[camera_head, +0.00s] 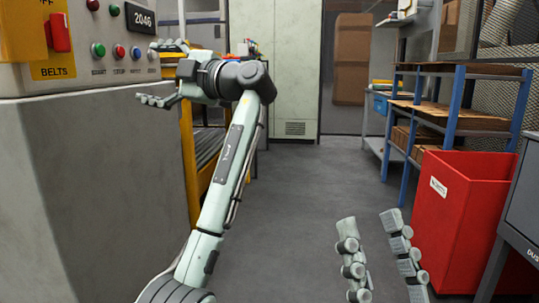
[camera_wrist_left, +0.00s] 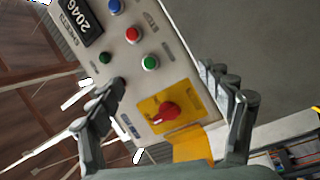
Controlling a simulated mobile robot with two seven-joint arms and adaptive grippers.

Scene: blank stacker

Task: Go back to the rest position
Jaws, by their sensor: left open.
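My left arm reaches up to the control panel at the left of the head view. My left gripper (camera_head: 147,72) is open and empty in front of the panel (camera_head: 105,77), its fingers pointing left. In the left wrist view its two fingers (camera_wrist_left: 163,78) stand apart, with the panel between and beyond them. That panel shows a red rotary switch (camera_wrist_left: 166,112) on a yellow plate, several coloured buttons and a display reading 2046 (camera_wrist_left: 86,22). My right gripper (camera_head: 368,219) shows at the bottom of the head view, fingers apart, with nothing between them.
A red bin (camera_head: 463,220) stands at the right, near a grey desk edge. Blue-framed shelves (camera_head: 459,105) with boxes stand behind it. A yellow-framed roller conveyor (camera_head: 206,150) lies beyond the panel's grey housing (camera_head: 90,180). The middle floor (camera_head: 310,180) is clear toward a pale cabinet (camera_head: 288,65).

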